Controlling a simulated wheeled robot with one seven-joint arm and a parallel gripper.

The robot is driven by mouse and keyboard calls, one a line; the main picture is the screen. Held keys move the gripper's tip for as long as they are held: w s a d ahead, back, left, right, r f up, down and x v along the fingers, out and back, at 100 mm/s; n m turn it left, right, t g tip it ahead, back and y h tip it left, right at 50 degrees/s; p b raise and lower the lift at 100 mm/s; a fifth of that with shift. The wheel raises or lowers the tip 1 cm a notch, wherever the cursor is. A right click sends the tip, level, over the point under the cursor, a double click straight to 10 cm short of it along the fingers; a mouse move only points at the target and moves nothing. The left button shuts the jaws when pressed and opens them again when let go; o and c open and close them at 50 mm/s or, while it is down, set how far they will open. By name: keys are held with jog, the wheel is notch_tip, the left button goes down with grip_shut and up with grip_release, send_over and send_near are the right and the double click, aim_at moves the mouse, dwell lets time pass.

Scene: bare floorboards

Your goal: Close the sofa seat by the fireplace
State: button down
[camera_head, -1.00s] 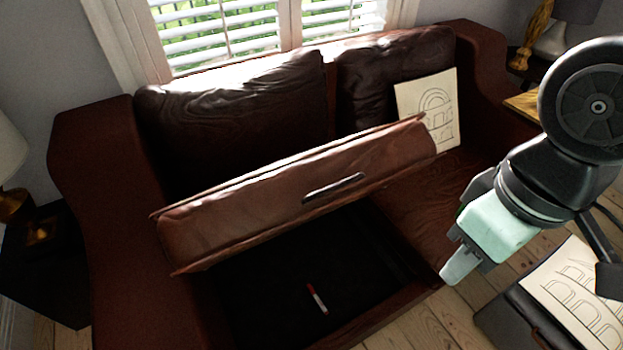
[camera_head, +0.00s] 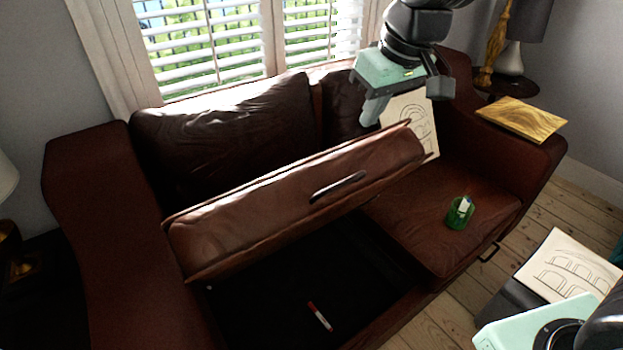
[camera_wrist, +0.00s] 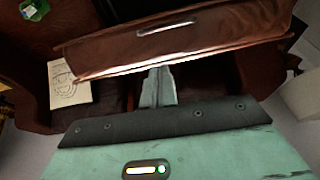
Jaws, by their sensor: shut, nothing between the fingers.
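The brown leather sofa has its left seat lid (camera_head: 300,195) tilted up, with a dark handle (camera_head: 337,187) on its face. Under it is an open dark storage space (camera_head: 290,280) with a red and white marker (camera_head: 319,316) inside. My gripper (camera_head: 370,118) is shut and empty, above and behind the right end of the raised lid, by the back cushions. In the wrist view the shut fingers (camera_wrist: 157,88) point toward the raised lid (camera_wrist: 180,42), near its edge. I cannot tell whether they touch it.
A green cup (camera_head: 460,212) stands on the closed right seat (camera_head: 430,225). A drawing (camera_head: 412,115) leans on the right back cushion. A wooden board (camera_head: 522,119) lies on the right armrest. Another drawing (camera_head: 565,265) lies at the lower right. A window is behind the sofa.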

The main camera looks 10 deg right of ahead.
jog(key=w, duration=0.1)
send_over(352, 177)
jog(key=w, duration=0.1)
notch_tip(352, 177, down, 9)
jog(key=f, duration=0.3)
jog(key=shift+s, duration=0.3)
jog(key=shift+s+f, duration=0.2)
jog(key=shift+f, duration=0.15)
jog(key=shift+b, duration=0.3)
